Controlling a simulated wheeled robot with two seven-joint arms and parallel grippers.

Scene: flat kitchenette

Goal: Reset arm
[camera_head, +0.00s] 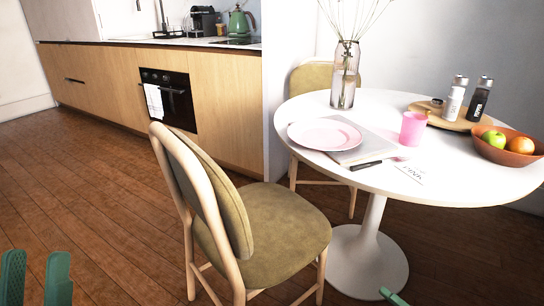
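My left gripper (36,278) shows at the bottom left corner, over the wooden floor. Its two green fingers stand upright and apart, with nothing visible between them. The rest of that arm is below the picture. Of my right gripper only a green tip (393,297) shows at the bottom edge, by the foot of the table. Whether it is open or shut cannot be seen.
A round white table (440,185) stands at the right, carrying a pink plate (325,133), vase (345,75), pink cup (413,128) and fruit bowl (508,150). A chair (275,220) stands before it. Floor (90,190) at left is clear.

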